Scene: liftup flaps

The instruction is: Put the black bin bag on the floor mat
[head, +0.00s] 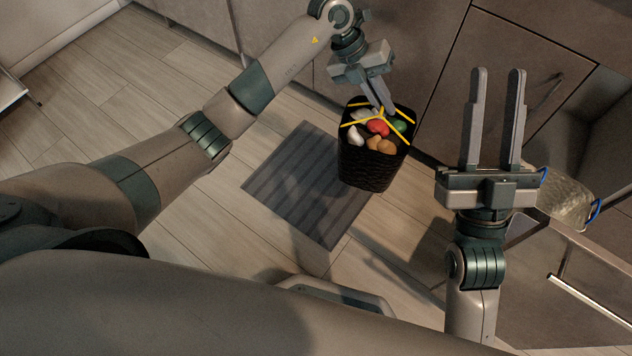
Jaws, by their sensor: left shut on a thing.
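The black bin bag (372,170) is full of red, green, white and brown items and has yellow straps drawn together at its top. My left gripper (388,110) is shut on the yellow straps, above the bag, which hangs or stands upright. The grey striped floor mat (300,185) lies on the floor. The bag overlaps the mat's right corner in the head view; I cannot tell whether its bottom touches the mat or the floor. My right gripper (497,75) is open and empty, to the right of the bag, with its fingers pointing up in the picture.
Cabinet fronts (440,50) run along the back and right, close behind the bag. An open drawer or door with a bar handle (588,303) is at the lower right. The wooden floor (120,100) at left is clear.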

